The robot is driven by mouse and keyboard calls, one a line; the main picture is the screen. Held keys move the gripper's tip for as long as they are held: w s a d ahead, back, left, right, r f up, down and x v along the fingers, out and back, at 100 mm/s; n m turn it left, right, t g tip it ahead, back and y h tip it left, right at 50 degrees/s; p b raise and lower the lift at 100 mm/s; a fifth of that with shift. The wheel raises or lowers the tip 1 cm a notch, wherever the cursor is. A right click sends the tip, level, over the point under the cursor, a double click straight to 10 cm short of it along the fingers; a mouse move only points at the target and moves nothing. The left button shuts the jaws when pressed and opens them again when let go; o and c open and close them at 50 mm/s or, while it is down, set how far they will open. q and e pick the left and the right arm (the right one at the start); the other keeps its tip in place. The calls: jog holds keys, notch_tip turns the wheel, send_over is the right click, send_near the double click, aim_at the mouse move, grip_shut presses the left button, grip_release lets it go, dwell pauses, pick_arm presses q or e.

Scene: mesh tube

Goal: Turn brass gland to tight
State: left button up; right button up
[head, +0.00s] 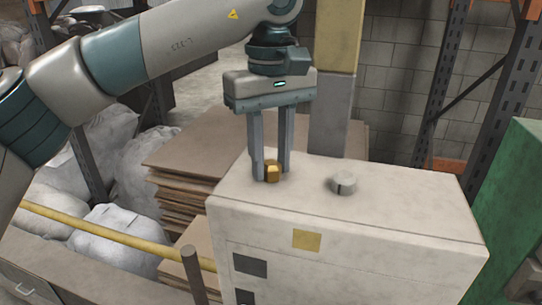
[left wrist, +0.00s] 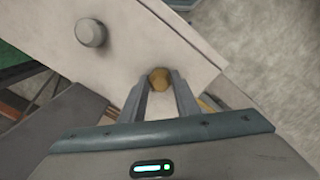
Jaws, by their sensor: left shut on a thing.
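The brass gland (head: 273,171) is a small gold-coloured faceted piece on the top of the pale cabinet (head: 400,205), near its left end. My left gripper (head: 271,174) points straight down with its two fingers around the gland, shut on it. The left wrist view shows the gland (left wrist: 159,78) between the fingertips (left wrist: 160,84). The fingers partly hide the gland's sides, and I cannot make out any tight mark beside it. My right gripper is in neither view.
A grey round knob (head: 343,183) stands on the cabinet top, right of the gland. A yellow and grey post (head: 333,80) rises behind the cabinet. Stacked brown sheets (head: 185,165), white sacks (head: 105,240) and a yellow rail (head: 110,234) lie left. A green cabinet (head: 515,200) stands right.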

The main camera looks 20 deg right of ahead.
pick_arm(q)
jog(key=shift+r, duration=0.1)
dwell(0.3)
jog(key=o, duration=1)
jog(key=shift+o, duration=0.2)
jog(key=shift+r, duration=0.65)
notch_tip(320, 180, up, 7)
jog(key=shift+r+b, duration=0.1)
jog(key=shift+b, duration=0.8)
notch_tip(320, 180, up, 7)
jog(key=p, duration=0.1)
send_over(271, 162)
jog(key=shift+r, duration=0.9)
